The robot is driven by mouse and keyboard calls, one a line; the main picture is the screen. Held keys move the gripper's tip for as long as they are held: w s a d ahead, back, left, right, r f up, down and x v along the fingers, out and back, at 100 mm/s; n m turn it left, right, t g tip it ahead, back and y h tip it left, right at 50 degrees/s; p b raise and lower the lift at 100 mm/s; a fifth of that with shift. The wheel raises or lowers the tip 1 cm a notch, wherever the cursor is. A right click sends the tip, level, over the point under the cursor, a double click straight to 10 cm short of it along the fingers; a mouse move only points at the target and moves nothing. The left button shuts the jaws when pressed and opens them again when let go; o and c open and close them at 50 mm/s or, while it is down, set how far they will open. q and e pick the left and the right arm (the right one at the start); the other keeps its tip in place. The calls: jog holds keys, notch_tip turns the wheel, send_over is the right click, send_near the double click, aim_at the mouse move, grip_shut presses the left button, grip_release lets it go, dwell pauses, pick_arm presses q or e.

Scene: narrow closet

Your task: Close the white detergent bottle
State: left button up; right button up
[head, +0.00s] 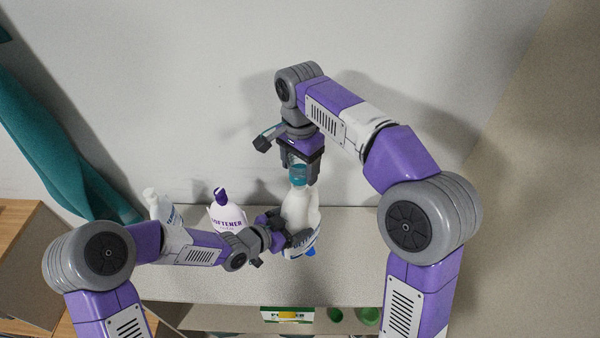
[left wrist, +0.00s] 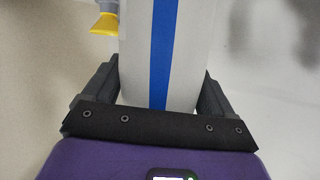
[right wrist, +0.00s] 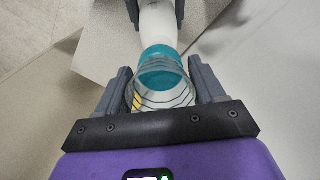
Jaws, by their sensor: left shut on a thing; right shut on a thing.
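The white detergent bottle (head: 297,211) stands upright on the light shelf. My left gripper (head: 294,241) is shut on its body from the left. The left wrist view shows the white side with a blue stripe (left wrist: 165,50) between the fingers. My right gripper (head: 299,176) points down over the bottle and is shut on the teal cap (head: 298,171). In the right wrist view the clear, ridged part of the cap (right wrist: 163,95) is between the fingers, in line with the bottle's neck. I cannot tell whether the cap is seated on the neck.
A softener bottle with a purple cap (head: 225,213) and another white bottle (head: 152,200) stand left of the detergent on the shelf (head: 210,288). A green-and-white box (head: 285,314) and green round items (head: 367,316) are on a lower level. A wall rises close behind.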

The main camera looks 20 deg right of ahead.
jog(key=shift+f, duration=0.45)
jog(key=shift+f, duration=0.1)
jog(key=shift+f, duration=0.8)
pick_arm(q)
jog(key=shift+w, duration=0.1)
pick_arm(e)
jog(key=shift+f, duration=0.55)
